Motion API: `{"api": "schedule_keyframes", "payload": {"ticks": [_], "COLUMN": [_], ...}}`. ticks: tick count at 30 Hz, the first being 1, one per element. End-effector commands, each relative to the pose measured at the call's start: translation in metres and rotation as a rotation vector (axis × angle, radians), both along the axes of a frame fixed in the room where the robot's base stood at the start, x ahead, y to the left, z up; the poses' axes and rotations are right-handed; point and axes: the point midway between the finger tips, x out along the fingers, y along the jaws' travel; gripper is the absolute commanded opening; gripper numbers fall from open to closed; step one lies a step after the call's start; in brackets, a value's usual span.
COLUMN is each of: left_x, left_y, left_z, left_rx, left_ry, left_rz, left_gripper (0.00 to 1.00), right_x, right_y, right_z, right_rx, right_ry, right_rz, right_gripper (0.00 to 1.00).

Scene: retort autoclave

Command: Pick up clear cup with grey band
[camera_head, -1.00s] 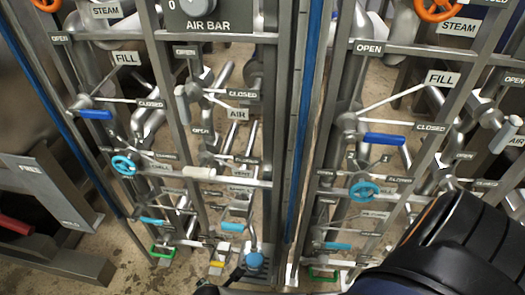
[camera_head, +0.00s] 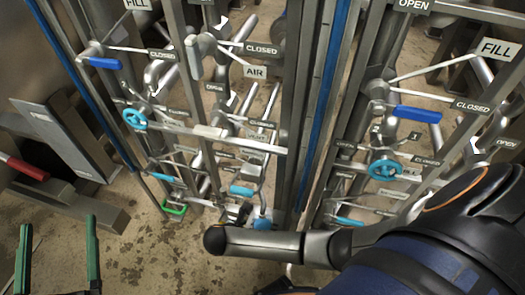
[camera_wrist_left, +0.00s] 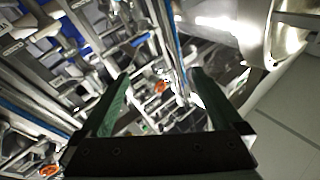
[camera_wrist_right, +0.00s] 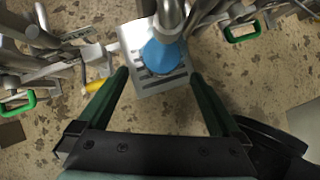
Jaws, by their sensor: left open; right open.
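I cannot make out a clear cup with a grey band in any view. My left gripper (camera_head: 57,235) is open and empty at the lower left of the head view, over the floor. Its two green fingers also show apart in the left wrist view (camera_wrist_left: 161,76), with pipework beyond. My right gripper is open in the right wrist view (camera_wrist_right: 160,77). A blue funnel-like piece (camera_wrist_right: 160,55) under a pipe lies beyond its fingertips, over a slotted metal plate (camera_wrist_right: 172,82). My right arm hides the right fingers in the head view.
Pipe racks with a blue lever (camera_head: 104,63), a turquoise handwheel (camera_head: 135,118) and labelled valves fill the upper head view. A metal frame with a red handle (camera_head: 25,168) stands at left. Green handles (camera_wrist_right: 243,31) and a yellow one (camera_wrist_right: 95,86) flank the plate. Floor is clear at lower left.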

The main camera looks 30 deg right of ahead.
Motion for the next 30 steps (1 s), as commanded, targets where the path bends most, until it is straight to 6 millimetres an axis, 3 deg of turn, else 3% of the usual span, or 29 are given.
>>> {"api": "schedule_keyframes", "payload": {"ticks": [6, 12, 19, 26, 30], "left_x": [-0.014, -0.028, -0.036, -0.065, -0.069], "left_y": [-0.004, -0.007, -0.009, -0.013, -0.015], "left_z": [0.044, 0.071, 0.084, 0.116, 0.104], "left_rx": [0.001, 0.002, 0.004, 0.006, -0.009], "left_ry": [-0.202, -0.326, -0.391, -0.580, -0.592], "left_rz": [-0.032, -0.055, -0.066, -0.107, -0.123], "left_gripper": [1.00, 1.00, 1.00, 1.00, 1.00], "right_x": [0.003, 0.005, 0.006, 0.008, 0.012], "right_y": [-0.010, -0.015, -0.018, -0.026, -0.039], "right_z": [-0.017, -0.025, -0.029, -0.042, -0.063], "right_rx": [-0.001, 0.001, 0.001, 0.000, 0.000], "right_ry": [0.000, 0.000, 0.001, 0.000, -0.001], "right_rz": [-0.001, -0.001, -0.001, -0.002, -0.002], "right_gripper": [1.00, 1.00, 1.00, 1.00, 1.00]}}
